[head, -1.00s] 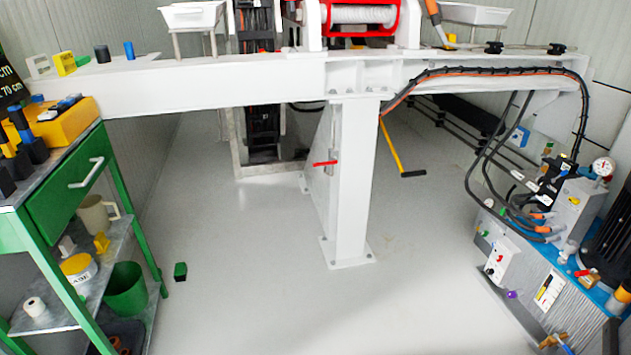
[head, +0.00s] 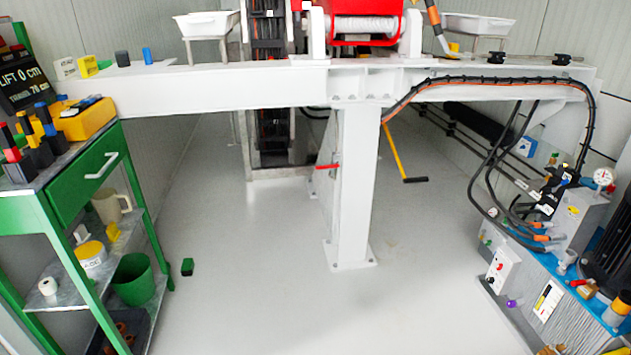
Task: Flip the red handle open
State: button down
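A small red handle (head: 327,166) sticks out to the left from the side of the white support post (head: 354,190), a little below the white beam. It lies roughly level in the head view. A second red part, on a winch-like drum (head: 364,24), shows at the top. Small red bits also show on the pump unit at the right, too small to tell apart. My gripper is not in the head view, so its state is hidden.
A green cart (head: 75,195) with tools and cups stands at the left. A blue and grey pump unit (head: 545,285) with hoses stands at the right. A small green block (head: 187,267) lies on the floor. The grey floor (head: 260,300) between them is mostly clear.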

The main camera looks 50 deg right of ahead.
aim_at(327, 167)
jog(key=z, duration=0.15)
jog(key=i, duration=0.95)
jog(key=u, duration=0.1)
